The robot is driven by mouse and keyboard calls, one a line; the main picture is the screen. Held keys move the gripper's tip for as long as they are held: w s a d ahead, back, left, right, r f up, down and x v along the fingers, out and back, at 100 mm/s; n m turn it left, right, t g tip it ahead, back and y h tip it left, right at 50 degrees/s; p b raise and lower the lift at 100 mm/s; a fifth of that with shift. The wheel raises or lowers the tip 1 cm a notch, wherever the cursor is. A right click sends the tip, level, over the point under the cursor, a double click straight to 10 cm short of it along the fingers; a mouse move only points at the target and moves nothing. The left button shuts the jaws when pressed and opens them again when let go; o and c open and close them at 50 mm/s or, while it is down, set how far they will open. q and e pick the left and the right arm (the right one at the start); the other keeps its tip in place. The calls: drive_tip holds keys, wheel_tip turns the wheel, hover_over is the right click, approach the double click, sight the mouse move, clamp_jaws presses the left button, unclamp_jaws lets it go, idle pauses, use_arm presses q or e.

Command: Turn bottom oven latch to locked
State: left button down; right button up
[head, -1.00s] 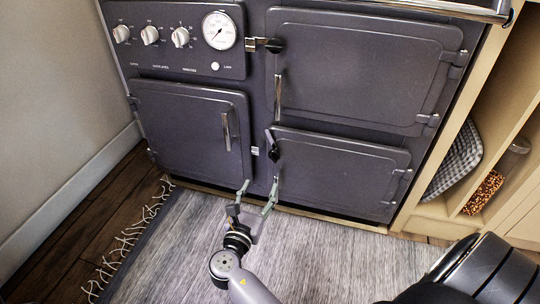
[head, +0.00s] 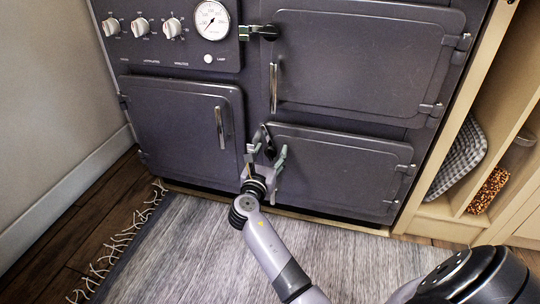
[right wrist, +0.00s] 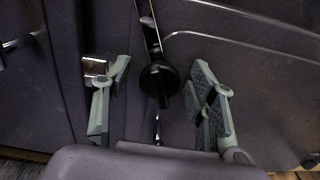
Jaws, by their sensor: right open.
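The bottom oven latch (head: 268,142) is a black knob with a silver lever at the left edge of the lower right oven door (head: 345,172). Its lever stands near upright, pointing up. In the right wrist view the black knob (right wrist: 160,80) is central, with the silver lever rising from it. A small silver catch (right wrist: 95,66) sits on the frame left of the knob, partly behind a finger. My right gripper (head: 266,158) is open, its fingers on either side of the latch; no contact shows. My left gripper is not in view.
The upper oven door's latch (head: 262,32) lies level, its lever pointing left. The left door (head: 180,130) has a vertical handle (head: 220,128). Shelves with a checked cloth (head: 460,160) stand at the right. A grey rug (head: 190,245) covers the floor in front.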

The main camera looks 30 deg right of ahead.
drive_tip(key=shift+c, duration=0.2)
clamp_jaws()
idle(0.5)
